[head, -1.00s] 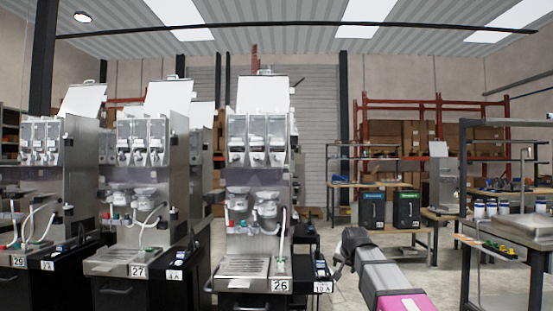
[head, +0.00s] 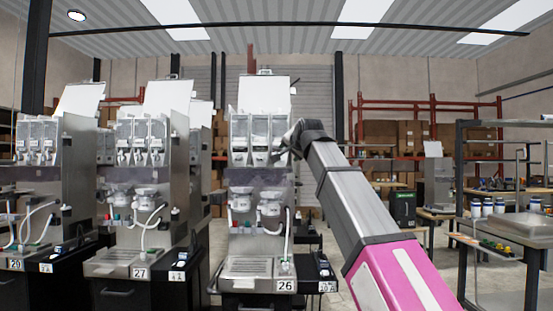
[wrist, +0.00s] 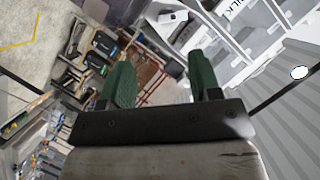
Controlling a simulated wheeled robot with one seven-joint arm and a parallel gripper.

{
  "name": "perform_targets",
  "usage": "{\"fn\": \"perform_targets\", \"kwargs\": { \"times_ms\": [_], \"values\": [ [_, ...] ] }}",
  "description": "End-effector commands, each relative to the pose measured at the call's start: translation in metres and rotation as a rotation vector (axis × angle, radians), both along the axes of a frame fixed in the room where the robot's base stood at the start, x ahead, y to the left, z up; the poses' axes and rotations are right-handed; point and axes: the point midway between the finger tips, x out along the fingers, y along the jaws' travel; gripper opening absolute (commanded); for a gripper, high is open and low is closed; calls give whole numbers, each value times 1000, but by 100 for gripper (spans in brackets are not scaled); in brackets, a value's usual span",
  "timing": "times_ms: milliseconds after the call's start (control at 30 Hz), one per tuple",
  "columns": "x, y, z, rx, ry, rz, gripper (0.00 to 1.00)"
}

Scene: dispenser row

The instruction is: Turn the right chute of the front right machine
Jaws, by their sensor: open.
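The front right machine (head: 257,185), labelled 26, stands in the middle of the head view. It has a row of clear canisters with pale chutes near its top. Its right chute (head: 279,153) is partly covered by the end of my arm. My gripper (head: 290,145) is raised at the right side of that chute, small and dark in the head view; I cannot tell whether it touches. In the wrist view my gripper (wrist: 160,85) has two green fingers spread apart with nothing between them. Canisters and chutes of a machine (wrist: 215,40) lie beyond the right finger, seen tilted.
Machine 27 (head: 140,180) stands to the left, with another machine (head: 38,180) at the far left. Steel tables (head: 520,230) with jars are at the right. Red shelving (head: 435,110) with boxes is at the back. The floor right of machine 26 is partly open.

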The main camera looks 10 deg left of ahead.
Motion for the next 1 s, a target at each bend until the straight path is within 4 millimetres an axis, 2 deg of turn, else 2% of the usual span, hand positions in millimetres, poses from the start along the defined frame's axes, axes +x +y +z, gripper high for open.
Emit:
{"fn": "perform_targets", "kwargs": {
  "times_ms": [167,700,1000],
  "values": [
    [4,7,7,12,-5,2,57],
    [76,47,-18,10,-5,2,57],
    [87,53,-23,10,-6,3,57]
  ]
}}
